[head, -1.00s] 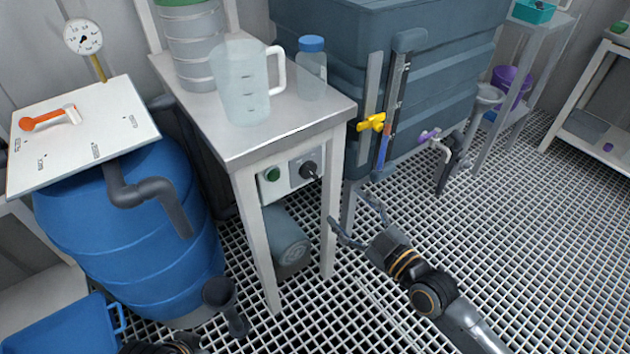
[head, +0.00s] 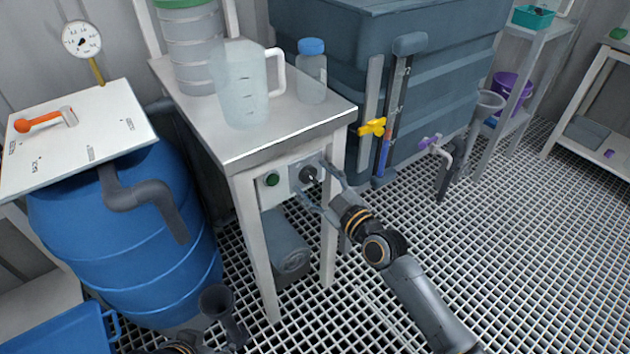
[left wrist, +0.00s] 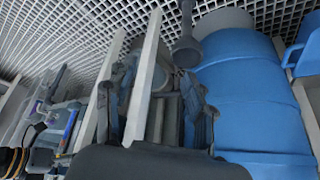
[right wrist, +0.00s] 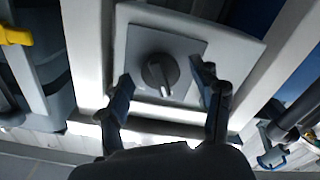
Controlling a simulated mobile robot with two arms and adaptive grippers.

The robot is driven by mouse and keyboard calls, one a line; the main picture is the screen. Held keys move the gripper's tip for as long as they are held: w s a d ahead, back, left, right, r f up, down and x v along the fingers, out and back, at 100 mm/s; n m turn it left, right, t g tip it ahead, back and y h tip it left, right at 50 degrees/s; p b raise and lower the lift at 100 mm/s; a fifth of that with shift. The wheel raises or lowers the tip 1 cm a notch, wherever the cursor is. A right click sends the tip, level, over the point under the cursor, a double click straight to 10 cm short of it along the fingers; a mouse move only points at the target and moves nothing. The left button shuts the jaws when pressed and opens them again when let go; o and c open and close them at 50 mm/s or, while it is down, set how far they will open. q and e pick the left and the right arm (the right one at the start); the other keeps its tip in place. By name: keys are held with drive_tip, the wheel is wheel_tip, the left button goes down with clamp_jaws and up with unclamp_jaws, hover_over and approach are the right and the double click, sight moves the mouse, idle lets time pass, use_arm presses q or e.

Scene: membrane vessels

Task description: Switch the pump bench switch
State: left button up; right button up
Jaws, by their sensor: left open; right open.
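The pump bench switch is a dark rotary knob (head: 308,174) on a grey plate on the front panel under the bench top. It also shows in the right wrist view (right wrist: 160,74), with its pointer toward the lower right. My right gripper (head: 318,188) is open, its fingers on either side of the knob; in the right wrist view the fingertips appear a little short of it. Whether they touch is not clear. My left gripper (left wrist: 160,95) is open and empty, seen in the left wrist view near the bench legs and blue barrel. In the head view only part of my left arm shows at the bottom.
A green button (head: 272,180) sits left of the knob. A clear jug (head: 243,85) and a blue-capped bottle (head: 312,72) stand on the bench top (head: 290,125). A blue barrel (head: 120,240) is at the left. A yellow valve handle (head: 373,126) is right of the bench.

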drive_tip(key=c, duration=1.2)
drive_tip(key=shift+o, duration=0.2)
use_arm(q)
drive_tip(key=shift+s+a, duration=0.1)
drive_tip(key=shift+s, duration=0.05)
use_arm(e)
drive_tip(key=m, duration=0.3)
drive_tip(key=shift+r+p, duration=0.1)
drive_tip(key=shift+p, duration=0.3)
drive_tip(key=shift+m, duration=0.5)
drive_tip(key=m, duration=0.3)
drive_tip(key=shift+m+p, duration=0.3)
drive_tip(key=shift+p, duration=0.1)
use_arm(q)
drive_tip(key=s, duration=0.1)
drive_tip(key=s+g, duration=0.1)
drive_tip(key=s+a, duration=0.1)
drive_tip(key=shift+s+r+g, duration=0.15)
drive_tip(key=shift+r+g, duration=0.1)
drive_tip(key=shift+g, duration=0.15)
use_arm(e)
drive_tip(key=m, duration=0.4)
drive_tip(key=shift+m, duration=0.3)
